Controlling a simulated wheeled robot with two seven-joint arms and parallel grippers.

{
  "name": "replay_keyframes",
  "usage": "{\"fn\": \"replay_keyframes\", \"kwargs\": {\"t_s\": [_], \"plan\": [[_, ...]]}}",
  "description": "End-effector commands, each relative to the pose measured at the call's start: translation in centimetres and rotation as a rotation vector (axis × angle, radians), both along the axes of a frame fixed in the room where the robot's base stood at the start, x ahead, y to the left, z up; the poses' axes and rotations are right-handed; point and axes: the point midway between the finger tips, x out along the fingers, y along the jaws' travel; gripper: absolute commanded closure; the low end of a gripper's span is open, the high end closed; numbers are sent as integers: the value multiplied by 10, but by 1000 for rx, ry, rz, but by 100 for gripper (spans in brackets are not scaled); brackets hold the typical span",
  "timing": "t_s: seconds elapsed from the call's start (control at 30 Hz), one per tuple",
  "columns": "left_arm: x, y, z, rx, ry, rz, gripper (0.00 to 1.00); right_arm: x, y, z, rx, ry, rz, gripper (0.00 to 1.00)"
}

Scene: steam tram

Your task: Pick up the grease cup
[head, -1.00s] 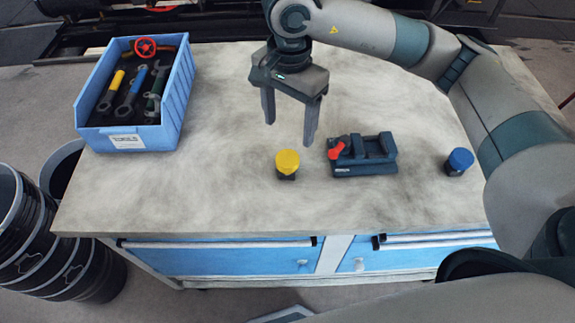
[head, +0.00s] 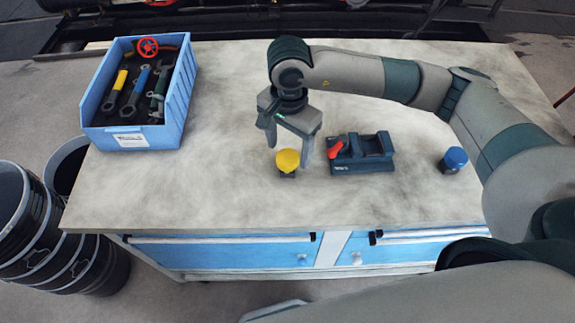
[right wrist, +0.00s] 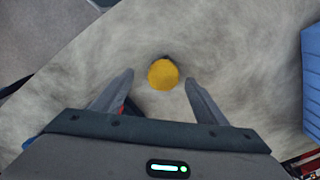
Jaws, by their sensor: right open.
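A small dark cup with a yellow cap (head: 287,160), which I take for the grease cup, stands upright on the worktop left of the vise. A similar cup with a blue cap (head: 453,159) stands further right. My right gripper (head: 289,150) is open and points down just above and around the yellow cap, its fingers on either side in the picture. In the right wrist view the yellow cap (right wrist: 163,74) lies between the fingertips (right wrist: 160,80), with space on both sides. I cannot tell whether the fingers reach below its top. My left gripper is not in view.
A dark vise (head: 362,153) with a red handle sits close right of the right gripper. A blue bin (head: 140,137) with wrenches and a red valve wheel stands at the back left. The worktop (head: 200,195) between bin and cup is clear. Black drums (head: 62,235) stand left of the bench.

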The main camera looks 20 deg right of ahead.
Motion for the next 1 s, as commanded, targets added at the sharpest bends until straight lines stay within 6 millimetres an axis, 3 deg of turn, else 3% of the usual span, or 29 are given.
{"fn": "replay_keyframes", "kwargs": {"t_s": [0.17, 0.5, 1.0], "plan": [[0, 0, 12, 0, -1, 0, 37, 3, -1, -9, -1, 3, -2, 33], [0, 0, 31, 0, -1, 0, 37, 10, -2, -46, -1, 3, -1, 33], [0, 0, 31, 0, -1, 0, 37, 10, -2, -50, 0, 0, 0, 33]]}}
